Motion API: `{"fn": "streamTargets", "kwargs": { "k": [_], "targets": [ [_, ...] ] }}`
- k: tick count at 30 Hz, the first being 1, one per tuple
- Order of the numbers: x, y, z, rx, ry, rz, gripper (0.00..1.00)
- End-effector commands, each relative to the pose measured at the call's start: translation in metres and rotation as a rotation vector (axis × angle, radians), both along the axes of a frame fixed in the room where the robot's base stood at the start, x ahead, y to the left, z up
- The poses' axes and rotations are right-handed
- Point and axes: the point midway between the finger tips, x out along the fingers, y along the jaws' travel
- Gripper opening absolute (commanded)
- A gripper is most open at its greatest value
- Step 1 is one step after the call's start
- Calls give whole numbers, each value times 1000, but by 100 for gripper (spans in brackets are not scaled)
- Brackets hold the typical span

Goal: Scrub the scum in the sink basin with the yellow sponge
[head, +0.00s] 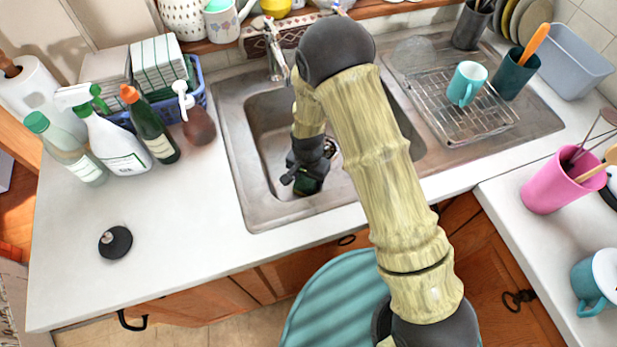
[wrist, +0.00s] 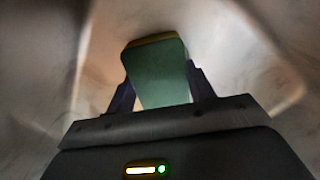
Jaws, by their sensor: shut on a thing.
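My gripper (head: 306,182) is down inside the sink basin (head: 262,130), near its front left part. In the wrist view my gripper (wrist: 158,92) is shut on the sponge (wrist: 158,70), with one finger on each side of it. The sponge shows a dark green face with a thin yellow edge at its far end. In the head view only a small dark green bit of the sponge (head: 308,186) shows below the fingers. The basin walls (wrist: 240,50) look pale and blurred in the wrist view. I cannot make out the scum or tell whether the sponge touches the basin.
A tap (head: 275,55) stands behind the basin. A wire rack (head: 462,110) with a teal mug (head: 467,83) is on the drainer at right. Several bottles (head: 150,125) stand left of the sink. A black stopper (head: 115,242) lies on the clear left front counter.

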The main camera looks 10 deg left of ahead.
Motion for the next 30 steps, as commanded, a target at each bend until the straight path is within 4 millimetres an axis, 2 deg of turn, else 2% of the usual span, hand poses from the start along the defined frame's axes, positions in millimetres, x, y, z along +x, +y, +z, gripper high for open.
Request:
{"fn": "streamTargets", "kwargs": {
  "k": [11, 20, 30],
  "targets": [
    [-1, 1, -4, 0, 0, 3, 35],
    [5, -8, -2, 0, 0, 2, 35],
    [5, -8, -2, 0, 0, 1, 35]
  ]
}}
